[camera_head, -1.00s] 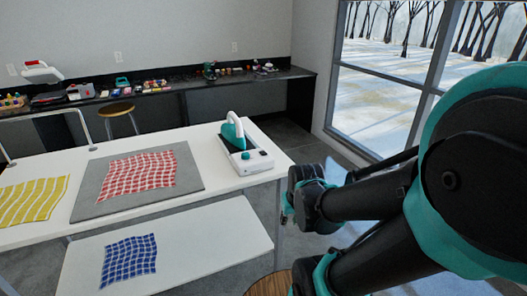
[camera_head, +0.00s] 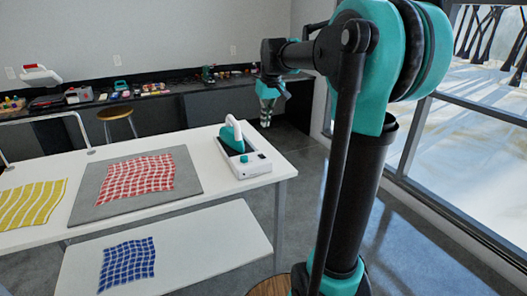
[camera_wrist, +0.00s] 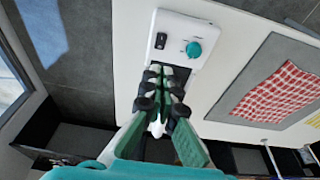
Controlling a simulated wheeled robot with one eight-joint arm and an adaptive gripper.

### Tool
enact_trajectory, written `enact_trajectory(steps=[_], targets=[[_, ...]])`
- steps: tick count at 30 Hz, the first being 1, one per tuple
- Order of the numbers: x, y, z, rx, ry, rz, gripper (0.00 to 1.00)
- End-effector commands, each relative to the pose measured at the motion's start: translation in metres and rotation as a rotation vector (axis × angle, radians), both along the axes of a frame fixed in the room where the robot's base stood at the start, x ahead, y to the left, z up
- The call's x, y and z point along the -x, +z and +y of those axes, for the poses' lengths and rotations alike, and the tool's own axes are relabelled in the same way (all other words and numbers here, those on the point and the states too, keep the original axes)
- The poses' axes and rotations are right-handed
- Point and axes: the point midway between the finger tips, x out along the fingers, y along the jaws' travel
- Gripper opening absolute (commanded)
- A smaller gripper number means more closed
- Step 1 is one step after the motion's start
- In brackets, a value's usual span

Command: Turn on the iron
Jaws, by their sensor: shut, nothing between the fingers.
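The iron (camera_head: 231,137), white and teal, rests on its white station (camera_head: 252,168) at the right end of the white table. A teal dial (camera_head: 244,158) is on the station's front. In the wrist view the dial (camera_wrist: 194,49) and a black rocker switch (camera_wrist: 160,41) show clearly on the station's end. My gripper (camera_head: 266,122) points down, just beyond and right of the iron in the head view, apart from it. In the wrist view my gripper (camera_wrist: 163,73) is shut and empty, and hides most of the iron. Whether the switch is on cannot be told.
A grey mat (camera_head: 92,211) with a red checked cloth (camera_head: 138,176) lies left of the station. A yellow cloth (camera_head: 32,205) is farther left, and a blue cloth (camera_head: 127,262) lies on the lower shelf (camera_head: 205,240). A stool (camera_head: 115,112) stands behind the table.

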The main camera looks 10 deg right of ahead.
Motion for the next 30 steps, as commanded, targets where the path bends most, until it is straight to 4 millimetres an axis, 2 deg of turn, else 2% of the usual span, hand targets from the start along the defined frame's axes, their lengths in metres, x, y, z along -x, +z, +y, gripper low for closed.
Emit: enact_trajectory(steps=[10,14,17,30], targets=[[-0.001,-0.001,0.000,0.000,0.000,0.000,0.00],[-0.003,-0.009,0.001,0.000,0.000,0.000,0.00],[-0.006,-0.023,0.002,0.000,0.001,0.000,0.00],[-0.023,-0.104,0.006,0.000,0.000,0.000,0.00]])
